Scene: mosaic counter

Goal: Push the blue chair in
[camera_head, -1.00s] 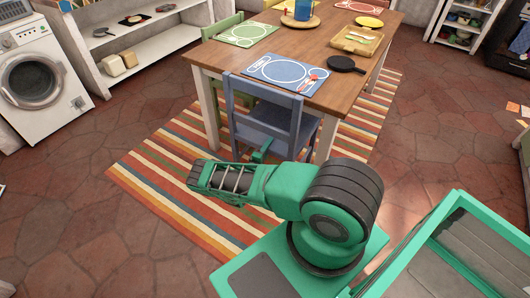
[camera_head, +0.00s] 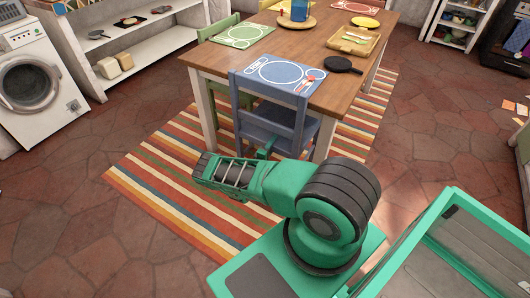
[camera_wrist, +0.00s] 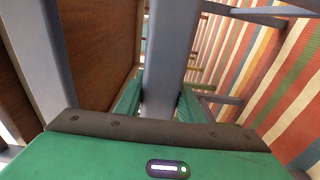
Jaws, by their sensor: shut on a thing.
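The blue chair (camera_head: 272,122) stands at the near end of the wooden table (camera_head: 205,62), its back towards me. Its seat is partly under the tabletop, and the top of its back overlaps the blue placemat (camera_head: 287,72) in the head view. My gripper (camera_head: 266,148) is at the chair's back, low and near its middle. In the wrist view, my gripper's green fingers (camera_wrist: 160,102) are on both sides of a blue-grey bar of the chair (camera_wrist: 172,50), shut on it. The fingertips are mostly hidden in the head view.
A striped rug (camera_head: 168,190) lies under the table and chair. A green chair (camera_head: 216,32) stands at the table's left side. A black pan (camera_head: 340,64) and a wooden tray (camera_head: 354,40) sit on the table. Open stone floor (camera_head: 60,195) lies to the left.

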